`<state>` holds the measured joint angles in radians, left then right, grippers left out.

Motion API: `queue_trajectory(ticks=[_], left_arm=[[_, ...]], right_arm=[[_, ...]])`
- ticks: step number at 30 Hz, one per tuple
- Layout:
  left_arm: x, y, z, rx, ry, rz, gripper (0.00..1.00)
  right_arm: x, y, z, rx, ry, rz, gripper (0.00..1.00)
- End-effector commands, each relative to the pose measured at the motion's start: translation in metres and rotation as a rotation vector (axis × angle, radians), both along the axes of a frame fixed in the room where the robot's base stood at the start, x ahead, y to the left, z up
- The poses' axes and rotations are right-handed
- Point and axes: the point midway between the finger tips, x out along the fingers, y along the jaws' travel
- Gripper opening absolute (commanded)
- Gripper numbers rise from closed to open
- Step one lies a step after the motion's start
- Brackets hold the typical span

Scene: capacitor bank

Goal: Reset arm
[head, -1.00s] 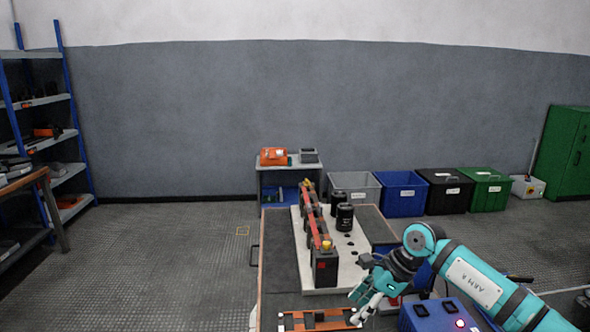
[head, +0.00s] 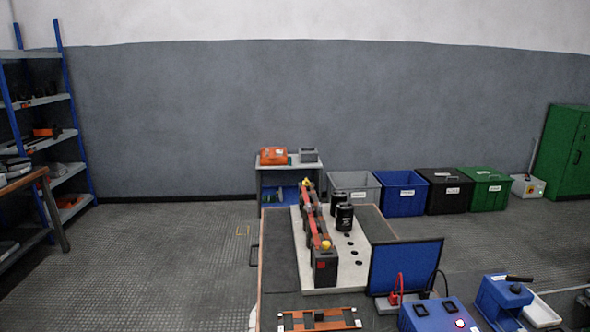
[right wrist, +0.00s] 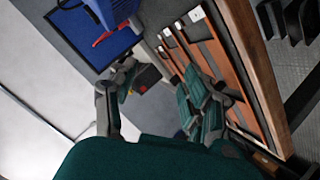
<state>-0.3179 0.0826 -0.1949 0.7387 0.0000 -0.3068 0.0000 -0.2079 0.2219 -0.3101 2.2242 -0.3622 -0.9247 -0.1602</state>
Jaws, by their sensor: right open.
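My right gripper (right wrist: 160,80) shows in the right wrist view with its fingers spread apart and nothing between them. It hangs over the bench area, near an orange-brown rack (right wrist: 215,65). Neither arm shows in the head view. The capacitor bank (head: 318,230) stands on a white plate on the bench, with dark cylinders (head: 344,217) beside its row of blocks. My left gripper is out of view.
An upright blue panel (head: 405,266) stands on the bench's right side, behind a blue box (head: 437,314) with a lit red button. The rack (head: 319,320) lies at the front. Several bins line the wall, including a blue one (head: 403,198).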

Motion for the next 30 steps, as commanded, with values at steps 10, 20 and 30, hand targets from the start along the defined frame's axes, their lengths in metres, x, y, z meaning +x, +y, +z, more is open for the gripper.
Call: queue_trajectory(ticks=[10,20,30], left_arm=[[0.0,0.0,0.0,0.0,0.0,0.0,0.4],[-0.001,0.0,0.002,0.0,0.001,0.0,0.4],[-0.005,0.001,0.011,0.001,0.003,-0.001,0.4]], right_arm=[[-0.142,-0.023,-0.081,0.288,0.55,-0.253,0.49],[-0.216,-0.021,-0.11,0.386,0.818,-0.357,0.49],[-0.203,-0.018,-0.191,0.373,0.852,-0.359,0.49]])
